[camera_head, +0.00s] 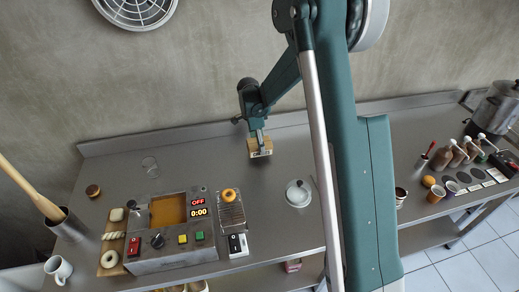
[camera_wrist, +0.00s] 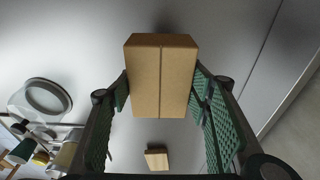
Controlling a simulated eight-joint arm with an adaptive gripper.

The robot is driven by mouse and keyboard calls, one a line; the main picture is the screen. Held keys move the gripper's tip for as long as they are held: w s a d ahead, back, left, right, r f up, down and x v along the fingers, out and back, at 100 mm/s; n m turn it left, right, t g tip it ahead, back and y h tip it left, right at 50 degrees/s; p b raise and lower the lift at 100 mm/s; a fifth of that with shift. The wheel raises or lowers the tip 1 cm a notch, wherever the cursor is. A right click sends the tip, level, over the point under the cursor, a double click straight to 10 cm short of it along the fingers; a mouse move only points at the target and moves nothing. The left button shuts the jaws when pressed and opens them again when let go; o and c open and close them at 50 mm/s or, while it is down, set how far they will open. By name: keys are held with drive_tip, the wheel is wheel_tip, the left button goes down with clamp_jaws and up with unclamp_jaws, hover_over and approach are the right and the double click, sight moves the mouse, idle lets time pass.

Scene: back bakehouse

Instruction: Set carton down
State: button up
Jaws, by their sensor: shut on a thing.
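A brown cardboard carton (camera_wrist: 160,75) with a tape seam is held between the two green-padded fingers of my gripper (camera_wrist: 160,92) in the wrist view. In the head view my gripper (camera_head: 259,138) points down over the rear part of the steel counter (camera_head: 285,172), with the carton (camera_head: 261,150) at its tip. The fingers are shut on the carton's sides. Whether its underside touches the counter I cannot tell. A small light-brown block (camera_wrist: 156,160) lies on the surface beyond the carton in the wrist view.
A white lidded pot (camera_head: 298,193) stands to the front right. The counter around the carton is mostly bare, with the wall close behind.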

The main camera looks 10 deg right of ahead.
sight(256, 143)
drive_tip(key=shift+f, duration=1.7)
drive_tip(key=shift+f, duration=0.15)
drive_tip(key=o, duration=1)
drive_tip(key=shift+o, duration=0.2)
drive_tip(key=r, duration=0.4)
drive_tip(key=a+r, duration=0.1)
drive_tip(key=r, duration=0.7)
drive_tip(key=shift+a+r, duration=0.1)
drive_tip(key=shift+a, duration=0.3)
